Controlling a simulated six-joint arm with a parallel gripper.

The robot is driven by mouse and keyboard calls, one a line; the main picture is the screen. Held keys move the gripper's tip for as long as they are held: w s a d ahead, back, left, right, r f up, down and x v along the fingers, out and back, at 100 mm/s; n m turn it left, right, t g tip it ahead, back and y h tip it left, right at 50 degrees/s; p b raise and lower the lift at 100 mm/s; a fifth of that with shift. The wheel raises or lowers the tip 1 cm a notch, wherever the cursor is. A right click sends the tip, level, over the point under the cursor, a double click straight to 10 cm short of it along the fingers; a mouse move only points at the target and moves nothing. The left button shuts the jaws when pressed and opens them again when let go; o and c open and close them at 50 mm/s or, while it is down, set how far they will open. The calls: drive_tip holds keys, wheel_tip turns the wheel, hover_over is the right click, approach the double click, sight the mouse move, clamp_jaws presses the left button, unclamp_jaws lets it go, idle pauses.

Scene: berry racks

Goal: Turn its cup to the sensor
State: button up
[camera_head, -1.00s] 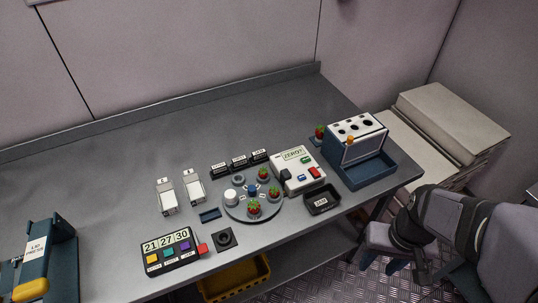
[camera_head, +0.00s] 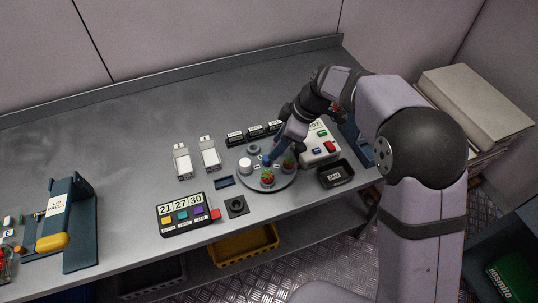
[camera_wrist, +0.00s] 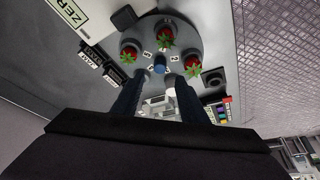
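A round grey turntable (camera_head: 284,185) carries cups with red strawberries and has a blue knob (camera_head: 267,159) at its centre. Two berries, front (camera_head: 267,179) and right (camera_head: 288,163), show in the head view; the wrist view shows three around the knob (camera_wrist: 160,65). A white cup (camera_head: 245,167) stands at the turntable's left. My gripper (camera_wrist: 156,80) is open and empty, reaching down over the turntable. Its fingers sit apart near the knob; contact cannot be told.
A black tray (camera_head: 336,174) lies right of the turntable. Two white dispensers (camera_head: 209,154) and a lid press (camera_head: 68,225) stand left. The back-left table is clear.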

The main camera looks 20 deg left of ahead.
sight(267, 161)
drive_tip(key=shift+p+x, duration=1.4)
drive_tip(key=shift+x, duration=2.2)
drive_tip(key=shift+d, duration=0.1)
clamp_jaws()
